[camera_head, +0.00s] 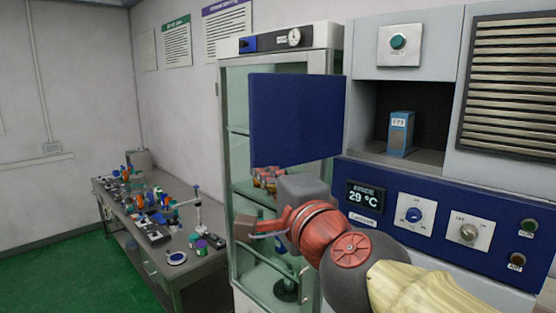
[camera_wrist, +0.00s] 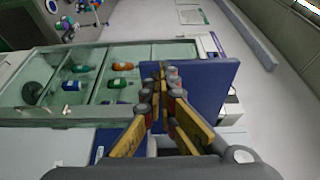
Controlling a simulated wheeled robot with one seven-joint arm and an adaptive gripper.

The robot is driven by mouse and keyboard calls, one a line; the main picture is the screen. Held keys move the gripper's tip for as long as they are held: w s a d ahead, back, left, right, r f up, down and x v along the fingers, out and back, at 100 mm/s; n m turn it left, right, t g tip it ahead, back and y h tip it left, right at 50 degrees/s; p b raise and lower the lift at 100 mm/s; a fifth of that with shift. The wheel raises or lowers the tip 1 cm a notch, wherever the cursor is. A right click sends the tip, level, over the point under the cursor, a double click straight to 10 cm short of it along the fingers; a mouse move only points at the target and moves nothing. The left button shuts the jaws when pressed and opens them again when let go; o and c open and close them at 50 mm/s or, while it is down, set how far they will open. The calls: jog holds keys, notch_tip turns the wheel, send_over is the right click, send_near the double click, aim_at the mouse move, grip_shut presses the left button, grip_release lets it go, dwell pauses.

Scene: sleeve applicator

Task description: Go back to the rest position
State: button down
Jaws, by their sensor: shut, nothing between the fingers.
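My gripper (camera_head: 264,179) is in front of the glass-door cabinet (camera_head: 237,150), below a dark blue panel (camera_head: 297,118). The wrist view shows its yellow fingers (camera_wrist: 164,72) closed together at the tips, with nothing between them. They overlap the blue panel (camera_wrist: 205,85) in that view; I cannot tell whether they touch it. My arm reaches in from the lower right of the head view and hides part of the cabinet's lower half.
A blue control panel with a 29 °C display (camera_head: 367,198) and knobs stands at right. A blue box (camera_head: 400,134) sits in the niche above it. Green floor (camera_head: 70,280) is clear at left.

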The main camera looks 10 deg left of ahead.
jog(key=s+a+f+n+g, duration=0.1)
jog(key=s+f+n+g, duration=0.4)
jog(key=f, duration=0.4)
jog(key=s+a+f+n+g, duration=0.1)
jog(key=s+f+n+g, duration=0.1)
jog(key=s+f+n, duration=0.5)
jog(key=s+d+f+g+h+b, duration=0.1)
jog(key=s+d+f+h+b, duration=0.1)
jog(key=d+f, duration=0.8)
jog(key=s+d+f+g+h+b, duration=0.1)
jog(key=s+d+f+h+b, duration=0.2)
jog(key=d+f, duration=0.7)
jog(key=s+d+f+g+h+b, duration=0.1)
jog(key=s+d+f+h+b, duration=0.2)
jog(key=d+f+b, duration=0.3)
jog(key=d+f+h, duration=0.1)
jog(key=d+f, duration=0.3)
jog(key=d, duration=0.1)
jog(key=shift+f, duration=0.2)
jog(key=shift+d, duration=0.15)
